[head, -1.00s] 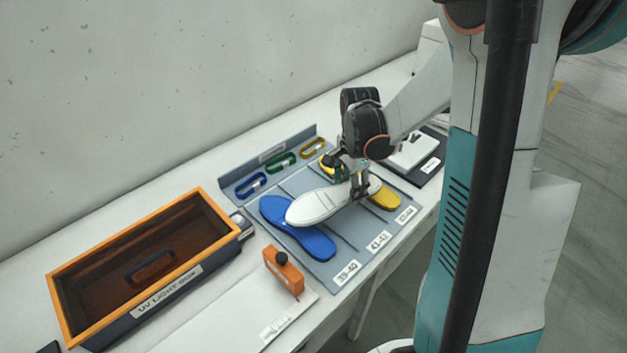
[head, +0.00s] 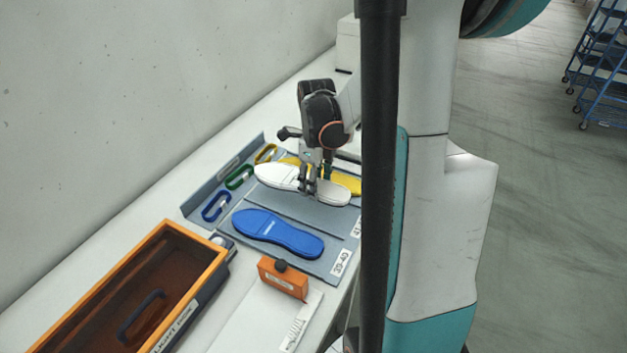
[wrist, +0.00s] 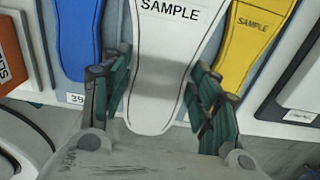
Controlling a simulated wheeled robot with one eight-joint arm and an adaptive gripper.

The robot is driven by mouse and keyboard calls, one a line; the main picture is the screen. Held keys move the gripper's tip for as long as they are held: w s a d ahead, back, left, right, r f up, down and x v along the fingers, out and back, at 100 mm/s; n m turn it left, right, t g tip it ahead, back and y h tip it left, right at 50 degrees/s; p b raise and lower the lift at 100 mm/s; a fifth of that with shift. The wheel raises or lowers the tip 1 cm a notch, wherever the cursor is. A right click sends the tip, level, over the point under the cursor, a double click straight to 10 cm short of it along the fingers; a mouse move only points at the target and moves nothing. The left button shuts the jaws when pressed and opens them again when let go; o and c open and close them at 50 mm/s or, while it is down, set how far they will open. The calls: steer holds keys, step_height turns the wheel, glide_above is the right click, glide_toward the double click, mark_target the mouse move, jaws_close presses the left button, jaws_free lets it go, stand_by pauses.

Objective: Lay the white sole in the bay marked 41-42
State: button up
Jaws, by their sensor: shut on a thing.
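The white sole (head: 275,175) is in my gripper (head: 317,186), which is shut across its narrower part. In the wrist view the white sole (wrist: 160,75), printed SAMPLE, runs lengthwise between the two fingers (wrist: 160,105). There it shows between the blue sole (wrist: 77,45) and the yellow sole (wrist: 250,40), over the middle bay. In the head view it partly covers the yellow sole (head: 346,181) and appears raised above the board. The 41-42 label (head: 356,229) is mostly hidden behind my column. The blue sole (head: 275,233) lies in the 39-40 bay.
The grey bay board (head: 312,212) has blue, green and yellow loops (head: 239,177) along its back edge. An orange block (head: 283,279) stands in front of it. A blue rack (head: 603,65) stands far right.

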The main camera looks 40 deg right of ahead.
mark_target(316, 209)
steer(key=shift+f+b, duration=2.65)
steer(key=shift+f, duration=1.15)
steer(key=o, duration=1.3)
step_height(316, 209, up, 12)
steer(key=shift+r, duration=0.1)
